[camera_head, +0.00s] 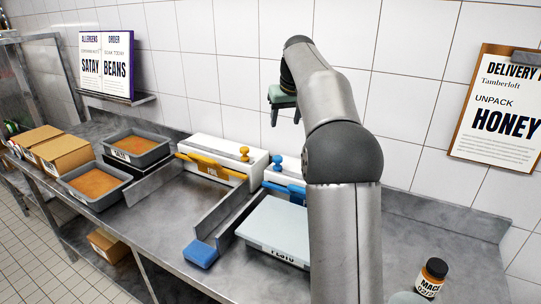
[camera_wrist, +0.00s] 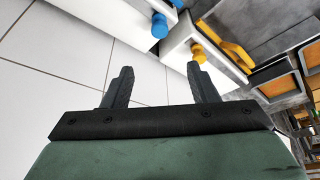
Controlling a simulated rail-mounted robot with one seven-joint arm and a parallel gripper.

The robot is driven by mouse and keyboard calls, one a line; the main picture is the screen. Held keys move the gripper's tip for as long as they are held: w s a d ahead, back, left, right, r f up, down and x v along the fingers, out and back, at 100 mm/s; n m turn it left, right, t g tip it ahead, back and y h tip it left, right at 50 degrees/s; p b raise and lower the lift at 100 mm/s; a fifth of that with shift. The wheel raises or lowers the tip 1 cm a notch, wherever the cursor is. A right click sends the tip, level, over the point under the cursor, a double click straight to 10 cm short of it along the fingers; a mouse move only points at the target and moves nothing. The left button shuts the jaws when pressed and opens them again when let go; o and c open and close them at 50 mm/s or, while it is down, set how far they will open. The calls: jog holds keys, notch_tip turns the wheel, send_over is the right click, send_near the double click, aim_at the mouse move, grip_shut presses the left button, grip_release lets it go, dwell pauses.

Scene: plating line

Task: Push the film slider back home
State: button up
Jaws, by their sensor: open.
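A white dispenser box labelled FOIL (camera_head: 207,150) stands against the wall with a yellow bar and a yellow knob (camera_head: 244,153) on top. To its right is a second white box (camera_head: 290,172) with a blue bar (camera_head: 284,188) and a blue knob (camera_head: 278,160); my arm hides its right part, and no label is readable. My gripper (camera_head: 284,121) is open and empty, above and behind the boxes near the wall. In the wrist view my gripper (camera_wrist: 160,88) has its fingers apart, with the blue knob (camera_wrist: 160,25) and yellow knob (camera_wrist: 198,50) beyond them.
A lidded tray marked PESTO (camera_head: 280,228) lies in front of the blue-bar box, with a blue block (camera_head: 200,254) to its left. Grey trays (camera_head: 137,148) of orange food and cardboard boxes (camera_head: 62,156) stand left. A dark-capped jar (camera_head: 432,277) is at the front right.

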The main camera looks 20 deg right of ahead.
aim_at(278, 158)
jog(key=p+x, duration=0.1)
jog(key=x, duration=1.6)
jog(key=shift+a+p, duration=0.1)
jog(key=shift+p, duration=0.2)
jog(key=shift+c, duration=0.3)
grip_shut()
